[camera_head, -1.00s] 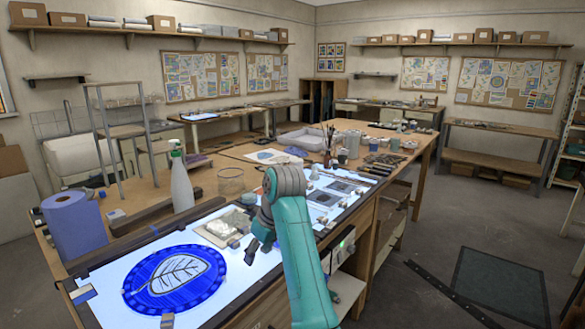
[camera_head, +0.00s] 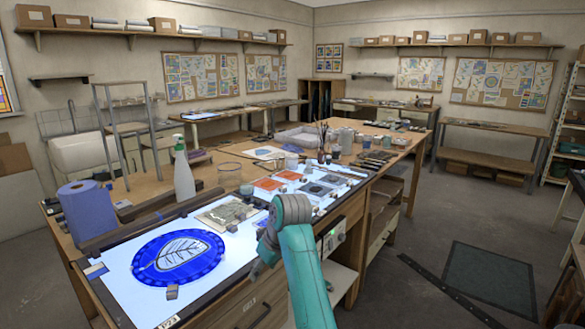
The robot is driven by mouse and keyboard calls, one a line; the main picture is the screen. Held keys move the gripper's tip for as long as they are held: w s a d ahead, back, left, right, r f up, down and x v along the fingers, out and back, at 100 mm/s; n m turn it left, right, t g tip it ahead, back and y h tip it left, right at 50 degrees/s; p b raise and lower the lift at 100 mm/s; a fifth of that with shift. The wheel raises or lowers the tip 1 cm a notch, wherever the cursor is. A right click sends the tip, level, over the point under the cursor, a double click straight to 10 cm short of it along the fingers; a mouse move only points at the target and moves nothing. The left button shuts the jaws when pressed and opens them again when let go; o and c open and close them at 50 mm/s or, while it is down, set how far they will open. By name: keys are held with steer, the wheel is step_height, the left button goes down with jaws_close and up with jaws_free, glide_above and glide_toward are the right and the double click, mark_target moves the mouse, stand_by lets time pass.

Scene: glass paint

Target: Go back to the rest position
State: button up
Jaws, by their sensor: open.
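My gripper (camera_head: 257,271) is at the end of my teal arm, low over the front edge of the light table. It is small and partly hidden behind my own wrist; no held thing shows. A round blue glass piece with a pale leaf design (camera_head: 207,252) lies flat on the lit table top (camera_head: 118,285), to the left of my gripper and apart from it.
A grey-beige slab (camera_head: 226,213), orange-red squares (camera_head: 268,184) and grey squares lie farther along the lit top. A spray bottle (camera_head: 183,172), a blue paper roll (camera_head: 85,212) and a brush jar (camera_head: 322,152) stand behind. Floor at right is mostly clear.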

steer(key=s+d+f+m+t, duration=0.1)
steer(key=s+d+f, duration=0.2)
steer(key=f, duration=0.5)
steer(key=s+d+f+m+t, duration=0.1)
steer(key=s+d+f, duration=0.1)
steer(key=f, duration=0.5)
steer(key=s+d+f+m+t, duration=0.1)
steer(key=s+d+f, duration=0.2)
steer(key=f, duration=0.5)
steer(key=s+d+f+m+t+h, duration=0.1)
steer(key=s+d+f, duration=0.35)
steer(key=s, duration=0.35)
steer(key=s+d+f+m+t, duration=0.2)
steer(key=s+d+f, duration=0.2)
steer(key=s+f, duration=0.3)
steer(key=s+d+r+m+t+h, duration=0.1)
steer(key=s+d+r, duration=0.15)
steer(key=s, duration=0.85)
steer(key=s+d+r+m+t+h, duration=0.15)
steer(key=s+d, duration=0.25)
steer(key=s, duration=0.6)
steer(key=s+d+r+m+t, duration=0.1)
steer(key=s+d+r+t, duration=0.1)
steer(key=s+r, duration=1.4)
steer(key=shift+s+d+r+t, duration=0.2)
steer(key=shift+d+r+t, duration=0.25)
steer(key=shift+r, duration=0.1)
